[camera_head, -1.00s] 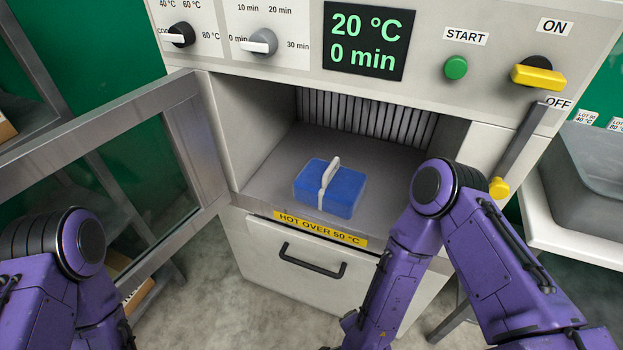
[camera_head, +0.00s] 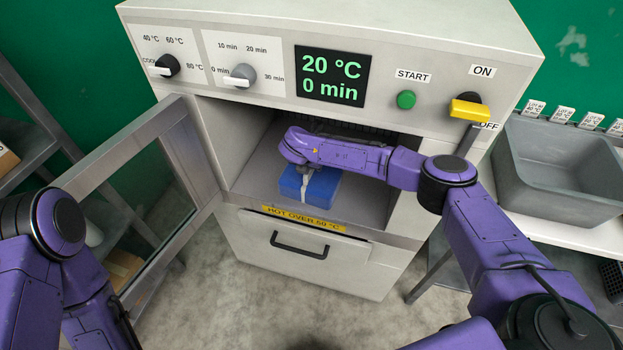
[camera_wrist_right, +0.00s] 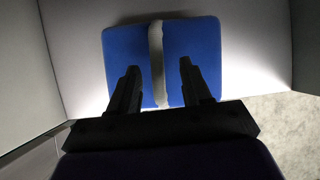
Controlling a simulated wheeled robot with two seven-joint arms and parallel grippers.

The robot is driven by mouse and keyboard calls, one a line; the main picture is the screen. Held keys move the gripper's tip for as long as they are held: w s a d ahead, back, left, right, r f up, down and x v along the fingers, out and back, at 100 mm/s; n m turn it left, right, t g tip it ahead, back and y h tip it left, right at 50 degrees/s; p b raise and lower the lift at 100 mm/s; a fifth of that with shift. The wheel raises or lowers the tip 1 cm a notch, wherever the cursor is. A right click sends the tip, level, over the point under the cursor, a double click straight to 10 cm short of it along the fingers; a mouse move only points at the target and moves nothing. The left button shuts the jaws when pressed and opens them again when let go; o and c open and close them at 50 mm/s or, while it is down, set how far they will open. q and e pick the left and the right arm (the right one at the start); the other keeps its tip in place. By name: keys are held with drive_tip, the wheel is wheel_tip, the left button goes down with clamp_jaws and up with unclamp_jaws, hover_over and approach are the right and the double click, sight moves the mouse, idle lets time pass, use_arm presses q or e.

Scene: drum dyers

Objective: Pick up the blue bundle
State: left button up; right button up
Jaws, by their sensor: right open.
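The blue bundle (camera_head: 322,187) with a pale strap sits on the floor of the open dryer chamber (camera_head: 255,185), near its front edge. My right arm reaches into the chamber, and its hand is over the bundle's top and hides the strap's handle in the head view. In the right wrist view the bundle (camera_wrist_right: 205,40) lies beyond my right gripper (camera_wrist_right: 158,75), whose two fingers are apart on either side of the strap (camera_wrist_right: 157,60). I cannot tell whether the fingers touch the bundle. My left gripper is out of view; only my left arm shows.
The glass-paned door (camera_head: 135,185) stands open on the left. A control panel with a display (camera_head: 332,76) is above the opening. A grey basin (camera_head: 560,165) stands on a table to the right. A drawer handle (camera_head: 299,246) juts out below.

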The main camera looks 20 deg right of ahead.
sight(311, 178)
drive_tip(key=x, duration=0.3)
drive_tip(key=shift+w+f, duration=0.1)
drive_tip(key=shift+w, duration=0.1)
clamp_jaws()
idle(1.2)
